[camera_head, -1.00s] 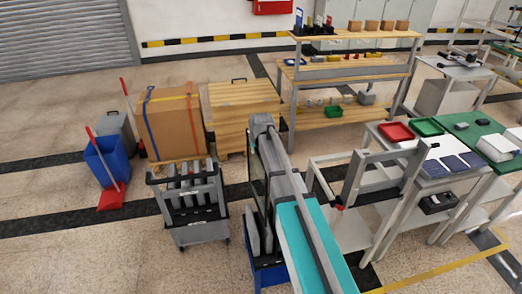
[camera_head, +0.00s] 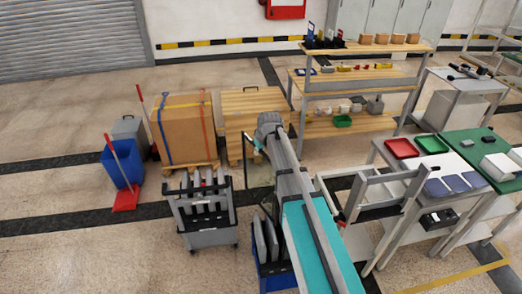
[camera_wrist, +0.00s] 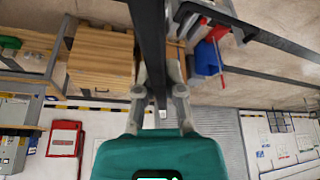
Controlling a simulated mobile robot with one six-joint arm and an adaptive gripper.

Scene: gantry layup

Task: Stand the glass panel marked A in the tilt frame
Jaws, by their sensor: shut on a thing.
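My gripper (camera_wrist: 160,100) is shut on the dark edge of a thin panel (camera_wrist: 150,45), which runs up out of the wrist view. In the head view a pale, see-through panel (camera_head: 261,172) hangs beside my arm, above the blue rack, partly hidden by the arm. No letter A can be read on it. My fingers are mostly hidden in the head view. A grey frame with side bars and a small red part, which looks like the tilt frame (camera_head: 343,183), stands to the right of my arm, apart from the panel.
A blue rack (camera_head: 273,276) holding panels is close under my arm. A grey slotted cart (camera_head: 207,226) with several panels stands left. Behind are a wooden crate (camera_head: 240,103), a cardboard box (camera_head: 183,128) and a workbench (camera_head: 365,88). Floor is clear at the lower left.

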